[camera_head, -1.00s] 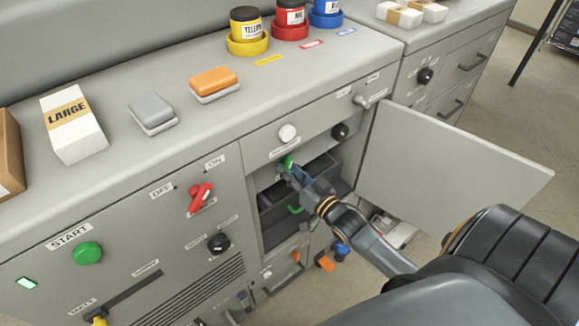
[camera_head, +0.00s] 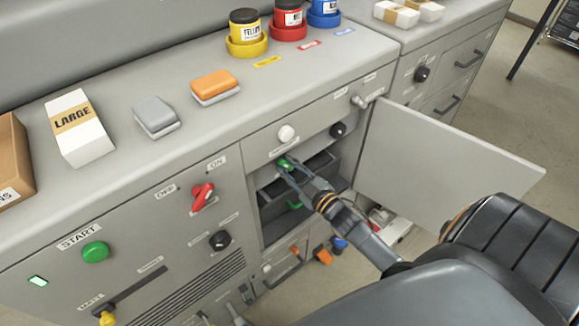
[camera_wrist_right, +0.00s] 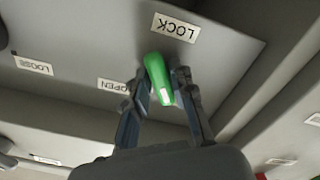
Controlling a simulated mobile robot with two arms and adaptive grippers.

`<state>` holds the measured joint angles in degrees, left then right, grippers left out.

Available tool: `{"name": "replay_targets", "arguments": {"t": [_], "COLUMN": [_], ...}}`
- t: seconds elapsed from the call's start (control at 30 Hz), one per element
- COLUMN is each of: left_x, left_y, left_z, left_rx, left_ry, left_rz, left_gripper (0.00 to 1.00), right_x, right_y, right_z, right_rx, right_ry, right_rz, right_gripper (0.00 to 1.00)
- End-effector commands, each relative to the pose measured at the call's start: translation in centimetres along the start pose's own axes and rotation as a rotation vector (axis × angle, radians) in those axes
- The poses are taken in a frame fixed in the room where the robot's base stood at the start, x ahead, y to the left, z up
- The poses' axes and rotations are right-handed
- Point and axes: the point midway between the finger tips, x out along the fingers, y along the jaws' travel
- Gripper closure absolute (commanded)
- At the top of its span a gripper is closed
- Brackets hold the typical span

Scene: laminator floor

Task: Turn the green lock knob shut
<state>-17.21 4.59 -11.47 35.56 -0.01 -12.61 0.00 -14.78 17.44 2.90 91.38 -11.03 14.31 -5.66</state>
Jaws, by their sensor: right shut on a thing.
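The green lock knob (camera_wrist_right: 158,80) is on a grey panel just under a LOCK label (camera_wrist_right: 175,28) in the right wrist view. An OPEN label (camera_wrist_right: 112,86) is to its left. In the head view the green knob (camera_head: 286,162) shows at the upper front of the open compartment. My right gripper (camera_wrist_right: 160,90) has one finger on each side of the knob and is shut on it. The gripper (camera_head: 288,168) also shows in the head view, partly covering the knob. My left gripper is not in view.
The cabinet door (camera_head: 445,160) stands open to the right of my right arm. A dark drawer (camera_head: 300,185) with a green handle (camera_head: 295,205) is inside the compartment below the gripper. A white knob (camera_head: 287,133) and a black knob (camera_head: 338,130) are above it.

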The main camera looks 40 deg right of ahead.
Motion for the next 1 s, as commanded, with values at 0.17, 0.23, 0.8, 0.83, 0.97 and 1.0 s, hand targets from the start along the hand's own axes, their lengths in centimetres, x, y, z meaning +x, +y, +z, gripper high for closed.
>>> {"name": "replay_targets", "arguments": {"t": [0.17,0.23,0.8,0.83,0.97,1.0], "left_x": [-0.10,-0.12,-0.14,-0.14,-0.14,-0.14], "left_y": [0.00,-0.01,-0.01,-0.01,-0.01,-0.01], "left_z": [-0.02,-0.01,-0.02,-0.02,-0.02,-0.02], "left_rx": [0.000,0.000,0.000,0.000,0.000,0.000], "left_ry": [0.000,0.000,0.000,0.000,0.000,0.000], "left_rz": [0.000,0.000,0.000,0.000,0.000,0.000], "left_gripper": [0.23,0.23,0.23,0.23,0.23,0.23], "right_x": [0.01,0.01,0.01,0.01,0.01,0.01], "right_y": [0.05,0.06,0.06,0.06,0.06,0.06], "right_z": [-0.03,-0.03,-0.03,-0.03,-0.03,-0.03], "right_rx": [-0.102,-0.133,-0.210,-0.210,-0.210,-0.209], "right_ry": [0.000,0.001,0.001,0.001,0.001,0.001], "right_rz": [0.001,0.001,0.000,0.000,0.000,0.000], "right_gripper": [1.00,1.00,1.00,1.00,1.00,0.68]}}
